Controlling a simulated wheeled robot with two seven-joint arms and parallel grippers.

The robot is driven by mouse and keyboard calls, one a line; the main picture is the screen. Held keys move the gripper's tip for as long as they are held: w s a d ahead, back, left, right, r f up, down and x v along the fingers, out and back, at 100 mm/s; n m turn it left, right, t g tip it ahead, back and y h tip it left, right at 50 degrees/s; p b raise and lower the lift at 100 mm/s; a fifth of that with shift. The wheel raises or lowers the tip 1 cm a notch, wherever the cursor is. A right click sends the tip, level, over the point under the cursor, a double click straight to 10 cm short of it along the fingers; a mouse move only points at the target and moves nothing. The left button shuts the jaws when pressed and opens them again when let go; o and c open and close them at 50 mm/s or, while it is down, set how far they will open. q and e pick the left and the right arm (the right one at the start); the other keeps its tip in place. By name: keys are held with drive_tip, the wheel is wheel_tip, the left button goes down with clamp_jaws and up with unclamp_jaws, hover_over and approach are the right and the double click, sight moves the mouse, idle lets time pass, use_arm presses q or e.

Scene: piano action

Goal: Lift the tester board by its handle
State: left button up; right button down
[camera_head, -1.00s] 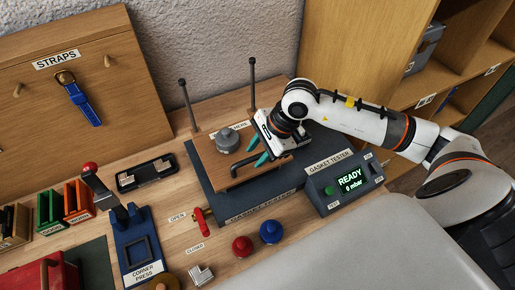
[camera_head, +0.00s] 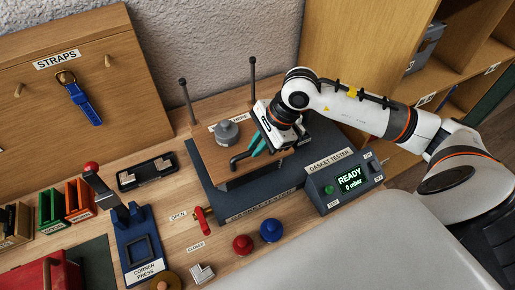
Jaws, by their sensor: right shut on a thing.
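The tester board (camera_head: 208,151) is a brown wooden board with a grey knob (camera_head: 227,133) on top and a black bar handle (camera_head: 240,158) along its front edge. It is raised above the dark gasket tester base (camera_head: 222,202), between the two black posts. My right gripper (camera_head: 259,148), with teal fingers, is shut on the handle near its right end and partly hides it. The board's right side is hidden behind the gripper. My left gripper is not in view.
The tester's control box (camera_head: 343,186) reads READY, 0 mbar. The black posts (camera_head: 187,101) stand behind the board. A red valve lever (camera_head: 202,219), a red knob (camera_head: 242,245) and a blue knob (camera_head: 271,231) sit in front. The blue corner press (camera_head: 139,245) stands at the left.

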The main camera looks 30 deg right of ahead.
wheel_tip(320, 180, up, 11)
drive_tip(key=p, duration=0.2)
drive_tip(key=shift+r, duration=0.15)
drive_tip(key=shift+w, duration=0.1)
drive_tip(key=c, duration=1.4)
unclamp_jaws()
drive_tip(key=shift+c, duration=0.2)
drive_tip(key=b+v, duration=0.3)
drive_tip(key=v, duration=0.9)
